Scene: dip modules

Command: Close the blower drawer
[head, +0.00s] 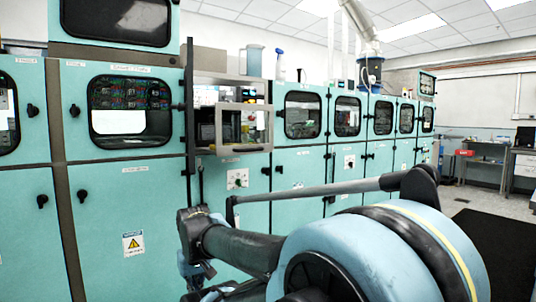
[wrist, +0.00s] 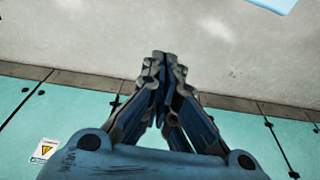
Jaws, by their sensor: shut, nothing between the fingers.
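The blower drawer appears to be the grey metal-framed unit with a window (head: 243,106) in the teal machine row in the head view. Its front frame stands out from the machine face, so it looks pulled out. A handle bar runs along its lower edge. My gripper (wrist: 160,56) is shut and empty in the wrist view, its fingertips together over pale floor. In the head view, my arm reaches left below the drawer, and the gripper is only partly seen at the bottom edge. The gripper is apart from the drawer. The drawer is not recognisable in the wrist view.
Teal cabinets (head: 120,190) with windows and black knobs line the left and centre. A warning label (head: 133,243) is on a lower panel. A jug (head: 254,61) and spray bottle (head: 280,66) stand on top. Open floor and a workbench (head: 485,160) are at right.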

